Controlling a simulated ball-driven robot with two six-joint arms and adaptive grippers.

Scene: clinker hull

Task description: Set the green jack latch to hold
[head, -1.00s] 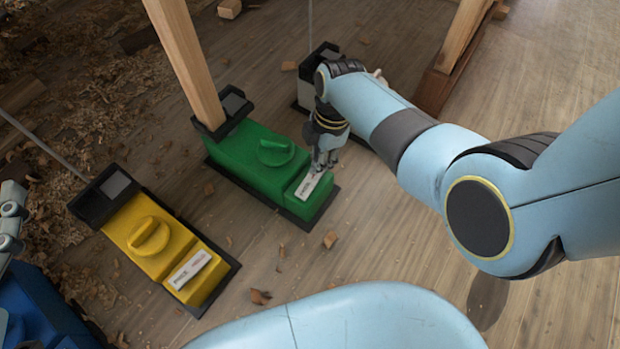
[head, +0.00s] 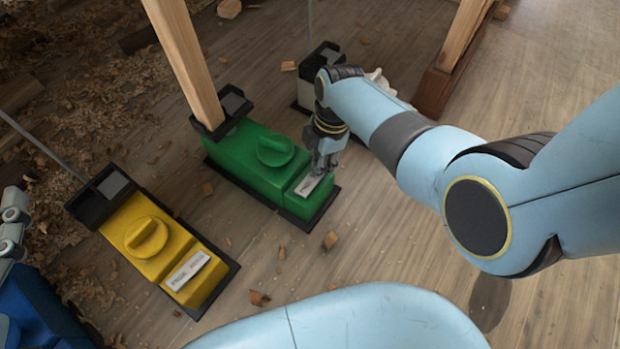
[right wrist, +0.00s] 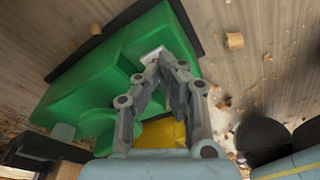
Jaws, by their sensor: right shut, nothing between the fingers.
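The green jack (head: 245,158) lies on the wooden floor with a round green knob (head: 275,149) on top and a wooden post standing at its far end. Its pale latch plate (head: 307,186) is on the near end block; the lettering is too small to read. My right gripper (head: 319,171) is shut and empty, its tips pointing down at the far end of the latch, partly covering it. The right wrist view shows the fingertips (right wrist: 160,66) close together at the pale latch (right wrist: 151,55); contact is unclear. My left gripper (head: 12,232) shows partly at the left edge.
A yellow jack (head: 150,238) with its own pale latch (head: 188,270) lies left of the green one. A blue jack (head: 40,305) is at the lower left. A white jack (head: 307,93) stands behind my right arm. Wood chips litter the floor.

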